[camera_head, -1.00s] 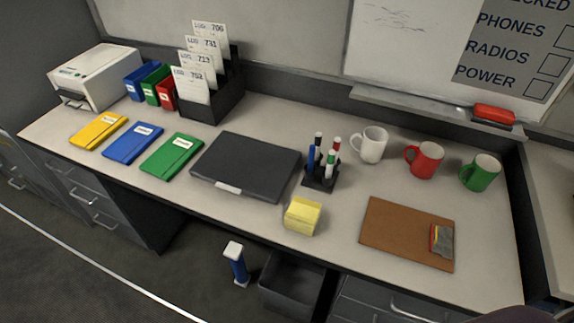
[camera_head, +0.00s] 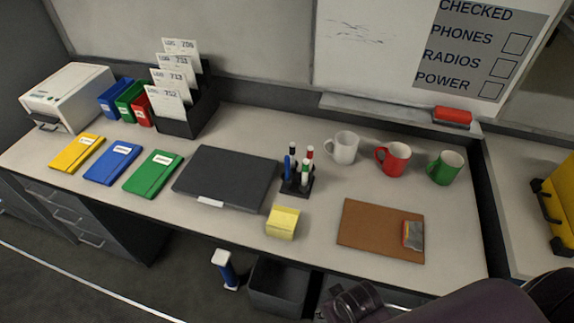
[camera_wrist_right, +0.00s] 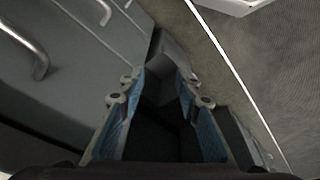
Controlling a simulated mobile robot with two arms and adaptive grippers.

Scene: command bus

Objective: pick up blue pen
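The blue pen (camera_head: 287,167) stands upright in a small black pen holder (camera_head: 296,189) on the desk, with several other markers with black, red and green caps. My right gripper (camera_wrist_right: 165,75) shows in the right wrist view, its blue-padded fingers apart with nothing between them, pointing down towards the floor by the drawers. In the head view my right arm (camera_head: 465,300) comes in at the bottom right, in front of the desk; its gripper is not clearly seen there. My left gripper is not in view.
A dark closed laptop-like case (camera_head: 226,178) lies left of the holder. Yellow notes (camera_head: 283,222) sit in front. White (camera_head: 345,149), red (camera_head: 394,158) and green (camera_head: 446,168) mugs stand to the right, near a brown clipboard (camera_head: 372,232). Grey drawers (camera_wrist_right: 70,60) are beside my right gripper.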

